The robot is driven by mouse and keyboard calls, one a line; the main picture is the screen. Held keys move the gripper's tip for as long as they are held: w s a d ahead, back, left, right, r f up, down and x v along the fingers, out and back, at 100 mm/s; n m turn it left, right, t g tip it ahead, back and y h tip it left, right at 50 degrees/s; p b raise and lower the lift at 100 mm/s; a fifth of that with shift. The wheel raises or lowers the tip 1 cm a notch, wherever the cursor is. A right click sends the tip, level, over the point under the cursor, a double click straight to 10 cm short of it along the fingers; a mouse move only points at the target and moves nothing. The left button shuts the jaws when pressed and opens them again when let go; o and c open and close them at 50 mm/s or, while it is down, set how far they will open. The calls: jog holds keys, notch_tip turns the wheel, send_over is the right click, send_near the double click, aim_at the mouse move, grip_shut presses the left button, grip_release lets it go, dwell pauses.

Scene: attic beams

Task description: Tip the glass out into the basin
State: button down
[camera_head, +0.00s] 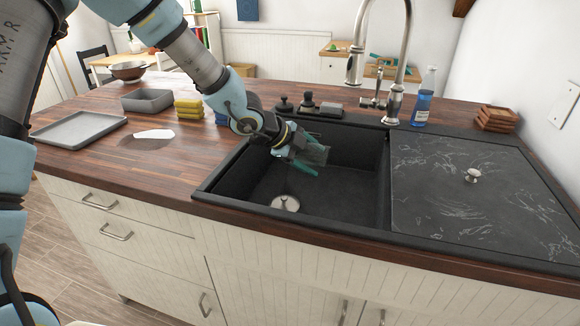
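The black basin (345,184) is sunk into the wooden counter, with a round metal drain (285,203) at its bottom left. My gripper (307,156) reaches in from the upper left and is over the basin's left half. It is shut on a see-through glass (318,154), which lies between the teal fingers. The glass looks tipped well over, with one end toward the right. Its outline is faint, and I cannot tell whether anything is in it or flowing out.
The faucet (396,85) rises behind the basin, right of my gripper. A dark cover (470,205) with a knob lies right of the basin. A blue bottle (422,98), yellow sponges (188,109), a grey tray (80,129) and a grey box (147,101) stand on the counter.

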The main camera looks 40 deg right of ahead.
notch_tip(320, 180, down, 8)
jog(key=s+a+m+t+y+b, duration=0.2)
jog(key=m+t+y+b, duration=0.2)
jog(key=t+y+b, duration=0.3)
jog(key=shift+s+d+r+m+t+b, duration=0.3)
jog(key=shift+d+t+b, duration=0.45)
jog(key=shift+t, duration=0.45)
jog(key=shift+s+d+r+m+t+b, duration=0.2)
jog(key=shift+s+d+m+t+b, duration=0.15)
jog(key=shift+d+t+b, duration=0.5)
jog(key=shift+s+d+r+m+t+b, duration=0.35)
jog(key=shift+t+b, duration=0.5)
jog(key=shift+t, duration=0.7)
jog(key=shift+d, duration=0.15)
